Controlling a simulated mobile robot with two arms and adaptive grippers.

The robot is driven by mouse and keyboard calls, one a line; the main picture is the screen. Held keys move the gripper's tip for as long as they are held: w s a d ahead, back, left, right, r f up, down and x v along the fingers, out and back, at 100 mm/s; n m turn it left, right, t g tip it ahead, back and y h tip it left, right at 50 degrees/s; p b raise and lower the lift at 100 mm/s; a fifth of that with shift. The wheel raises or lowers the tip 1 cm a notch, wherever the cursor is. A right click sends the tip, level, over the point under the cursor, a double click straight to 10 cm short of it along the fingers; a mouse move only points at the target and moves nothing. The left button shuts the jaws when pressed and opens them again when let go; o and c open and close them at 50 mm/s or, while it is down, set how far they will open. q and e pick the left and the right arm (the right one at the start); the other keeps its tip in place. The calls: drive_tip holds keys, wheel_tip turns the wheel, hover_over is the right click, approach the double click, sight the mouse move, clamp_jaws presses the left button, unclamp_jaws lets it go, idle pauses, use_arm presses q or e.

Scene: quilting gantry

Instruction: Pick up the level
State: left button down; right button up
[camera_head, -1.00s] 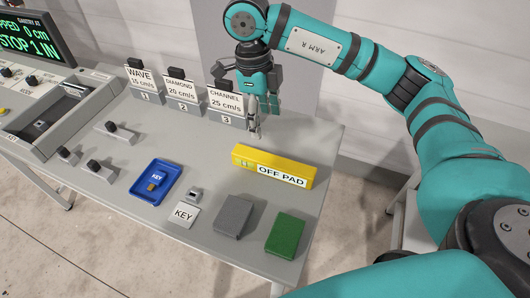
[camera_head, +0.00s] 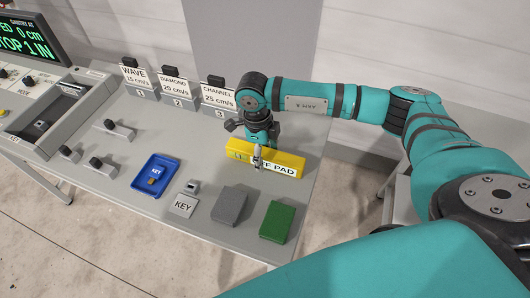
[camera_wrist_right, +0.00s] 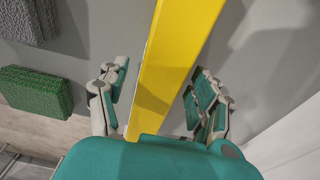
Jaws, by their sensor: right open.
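The level is a long yellow block (camera_head: 289,163) lying on the grey table, with a small vial near its left end and a white "OFF PAD" label on its front, now partly covered by my gripper. In the right wrist view the yellow level (camera_wrist_right: 178,62) runs between the two fingers. My right gripper (camera_head: 258,162) points down over the level's middle. It is open, with one finger on each side in the wrist view (camera_wrist_right: 160,98) and a visible gap on the right. I cannot tell whether the left finger touches it. My left gripper is not in view.
A green pad (camera_head: 277,222) and a grey pad (camera_head: 230,205) lie in front of the level. Signs for WAVE, DIAMOND and CHANNEL (camera_head: 218,97) stand behind. The table's right edge is near.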

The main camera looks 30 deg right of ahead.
drive_tip(key=shift+s+f, duration=0.1)
drive_tip(key=shift+f, duration=0.45)
clamp_jaws()
